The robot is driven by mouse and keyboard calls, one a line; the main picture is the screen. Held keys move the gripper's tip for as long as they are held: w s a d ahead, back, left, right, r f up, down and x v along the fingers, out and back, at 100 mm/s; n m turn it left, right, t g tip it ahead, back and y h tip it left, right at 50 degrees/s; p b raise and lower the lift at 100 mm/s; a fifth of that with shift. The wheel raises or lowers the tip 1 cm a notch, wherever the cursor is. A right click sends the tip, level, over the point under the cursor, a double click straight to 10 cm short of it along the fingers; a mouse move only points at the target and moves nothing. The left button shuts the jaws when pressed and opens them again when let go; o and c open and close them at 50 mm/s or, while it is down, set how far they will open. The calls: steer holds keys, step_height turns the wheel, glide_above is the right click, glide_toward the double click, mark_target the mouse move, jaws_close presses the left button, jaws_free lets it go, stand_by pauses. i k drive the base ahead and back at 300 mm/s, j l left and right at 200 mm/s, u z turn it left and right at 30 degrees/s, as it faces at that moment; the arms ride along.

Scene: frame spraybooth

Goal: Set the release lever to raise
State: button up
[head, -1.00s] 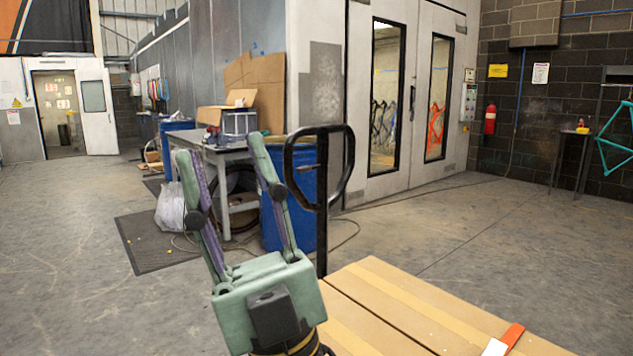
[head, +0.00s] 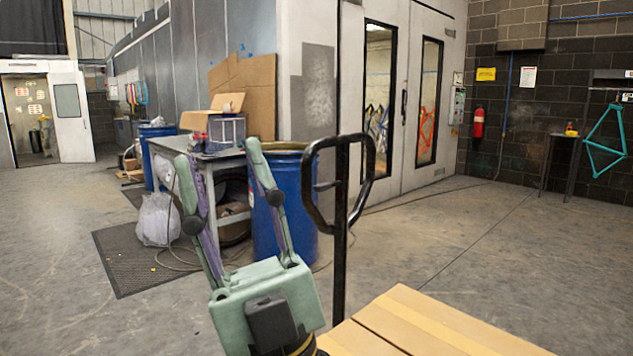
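A black pallet-truck handle (head: 340,240) stands upright at the centre of the head view, with a loop grip at its top. A small thin piece (head: 325,186) sticks out inside the loop, left of the shaft. It may be the release lever, but it is too small to tell its setting. My gripper (head: 220,153) is green with purple-grey inner fingers. It is open and empty, pointing up and away. In the picture it is left of the handle, and its right finger appears apart from the loop.
Cardboard boxes (head: 415,325) lie low in front at the right of the handle. A blue drum (head: 283,210) and a cluttered bench (head: 200,150) stand behind my gripper. A dark mat (head: 130,265) lies at the left. The floor at the right is clear.

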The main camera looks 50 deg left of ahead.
mark_target(323, 187)
steer(key=j+z, duration=0.1)
steer(key=j, duration=1.4)
steer(key=j+z, duration=0.15)
steer(key=j, duration=0.6)
steer(key=k+j, duration=0.1)
steer(key=j, duration=0.65)
steer(key=k+j+z, duration=0.15)
steer(key=j, duration=1.35)
steer(key=i+z, duration=0.15)
steer(key=k+j, duration=0.05)
